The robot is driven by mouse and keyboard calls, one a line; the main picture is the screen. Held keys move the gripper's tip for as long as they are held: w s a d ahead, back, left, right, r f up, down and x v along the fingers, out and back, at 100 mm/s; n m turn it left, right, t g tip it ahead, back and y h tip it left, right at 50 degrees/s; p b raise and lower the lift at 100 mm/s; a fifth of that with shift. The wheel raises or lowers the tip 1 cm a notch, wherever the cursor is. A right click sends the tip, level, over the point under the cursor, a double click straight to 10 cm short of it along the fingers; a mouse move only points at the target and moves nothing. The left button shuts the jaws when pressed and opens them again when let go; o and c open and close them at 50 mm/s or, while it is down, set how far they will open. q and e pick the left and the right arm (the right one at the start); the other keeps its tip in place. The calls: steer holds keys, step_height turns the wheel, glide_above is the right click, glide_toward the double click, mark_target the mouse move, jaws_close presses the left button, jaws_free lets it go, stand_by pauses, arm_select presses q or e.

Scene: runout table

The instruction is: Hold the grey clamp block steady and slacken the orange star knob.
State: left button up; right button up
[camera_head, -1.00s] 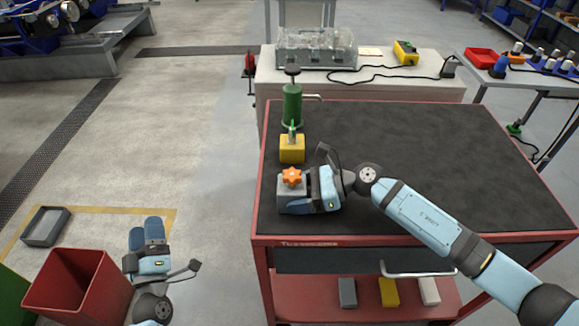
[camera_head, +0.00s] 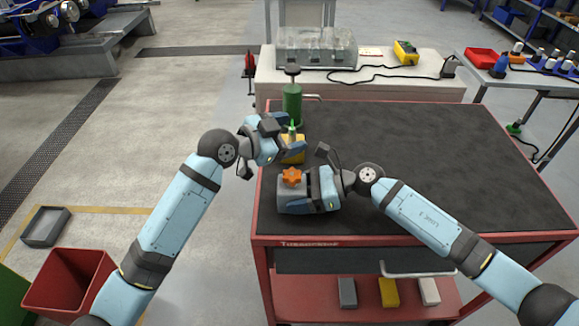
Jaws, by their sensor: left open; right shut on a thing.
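The orange star knob (camera_head: 291,177) sits on top of the grey clamp block (camera_head: 289,200), near the left edge of the table's dark top. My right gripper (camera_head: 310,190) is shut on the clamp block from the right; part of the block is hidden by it. My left gripper (camera_head: 283,147) is open, behind and above the knob, apart from it. Its fingers are in front of the yellow block (camera_head: 294,156), which they partly hide; I cannot tell whether they touch it.
A green cylinder (camera_head: 292,104) with a dark cap stands at the table's back left corner, close to my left gripper. The red-framed table (camera_head: 440,140) has a clear dark top to the right. A red bin (camera_head: 65,280) stands on the floor at left.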

arm_select(q)
step_height(320, 180, up, 2)
steer(key=d+m+g+y, duration=0.1)
steer(key=d+m+g, duration=0.1)
steer(key=m+g, duration=0.25)
steer(key=m+g+y, duration=0.8)
glide_toward(291, 173)
steer(key=x, duration=0.8)
steer(key=shift+s+d+f, duration=0.1)
steer(key=shift+s+f, duration=0.05)
steer(key=shift+f, duration=0.15)
steer(key=c, duration=0.9)
